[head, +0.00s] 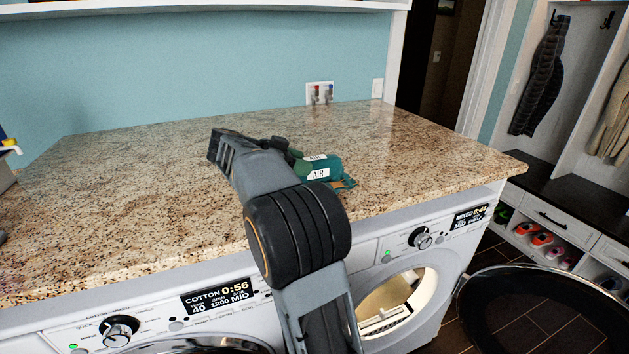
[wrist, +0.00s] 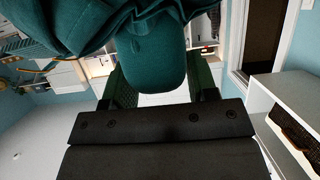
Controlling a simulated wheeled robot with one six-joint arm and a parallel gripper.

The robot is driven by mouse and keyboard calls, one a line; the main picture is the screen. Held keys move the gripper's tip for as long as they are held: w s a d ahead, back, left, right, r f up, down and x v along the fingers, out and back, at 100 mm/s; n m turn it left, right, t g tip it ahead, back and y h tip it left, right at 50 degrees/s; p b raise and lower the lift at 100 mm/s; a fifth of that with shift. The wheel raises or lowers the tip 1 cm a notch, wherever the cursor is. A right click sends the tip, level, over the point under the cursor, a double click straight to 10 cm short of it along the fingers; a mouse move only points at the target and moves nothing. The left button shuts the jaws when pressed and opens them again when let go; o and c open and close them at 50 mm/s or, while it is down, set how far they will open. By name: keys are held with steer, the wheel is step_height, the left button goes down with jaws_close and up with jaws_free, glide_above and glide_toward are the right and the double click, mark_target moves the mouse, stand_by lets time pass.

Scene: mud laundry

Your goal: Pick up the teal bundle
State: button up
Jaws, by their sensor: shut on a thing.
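The teal bundle (head: 328,167) is at the granite countertop, partly hidden behind my arm in the head view. It bears white tags reading AIR. In the wrist view the bundle (wrist: 150,50) fills the top middle, with a rounded end between the two green finger pads and dark folds spreading to the upper left. My gripper (wrist: 155,95) is shut on the bundle. In the head view my gripper (head: 290,152) is at the bundle's left side, mostly hidden by my arm. I cannot tell whether the bundle touches the counter.
The granite countertop (head: 130,190) is largely clear around the bundle. Below it are two washers, the right one with its round door (head: 540,310) open. A wall outlet box (head: 319,93) is behind. A shoe bench (head: 560,205) with hanging coats stands at right.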

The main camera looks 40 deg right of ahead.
steer(key=c, duration=0.3)
steer(key=shift+r, duration=0.15)
steer(key=shift+c, duration=0.2)
